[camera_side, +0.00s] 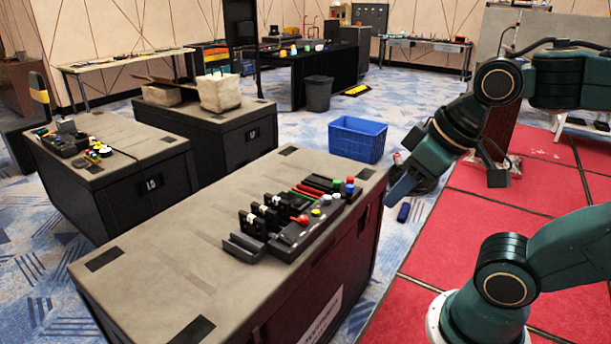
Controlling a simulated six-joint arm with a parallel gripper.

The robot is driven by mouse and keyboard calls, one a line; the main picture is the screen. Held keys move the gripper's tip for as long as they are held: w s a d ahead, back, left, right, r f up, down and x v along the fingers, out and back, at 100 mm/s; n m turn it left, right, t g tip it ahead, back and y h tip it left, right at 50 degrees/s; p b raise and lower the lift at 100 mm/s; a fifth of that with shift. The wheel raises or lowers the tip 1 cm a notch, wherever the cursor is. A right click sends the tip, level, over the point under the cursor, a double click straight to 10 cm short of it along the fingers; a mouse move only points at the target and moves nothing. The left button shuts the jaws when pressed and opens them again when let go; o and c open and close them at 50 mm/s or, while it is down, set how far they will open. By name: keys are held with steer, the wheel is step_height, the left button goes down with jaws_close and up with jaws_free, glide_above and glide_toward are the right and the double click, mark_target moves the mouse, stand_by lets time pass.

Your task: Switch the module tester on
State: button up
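The module tester (318,227) is a long black unit on the near grey-topped case (165,260). Its panel carries a red knob (301,219), yellow, white and green buttons, and red, green and blue caps at its far right end. Black upright holders with white parts (262,212) stand along its left side. Whether the tester is on is too small to tell. My gripper (403,188) is at the end of my dark green arm, above and right of the case's right edge, apart from the tester. Its fingers are not clear enough to show an opening.
Red and green strips (310,190) lie behind the tester. The case's left half is clear. A blue crate (357,139) stands on the floor behind.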

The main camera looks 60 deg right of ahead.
steer(key=shift+c, duration=0.3)
jaws_close()
stand_by(1.3)
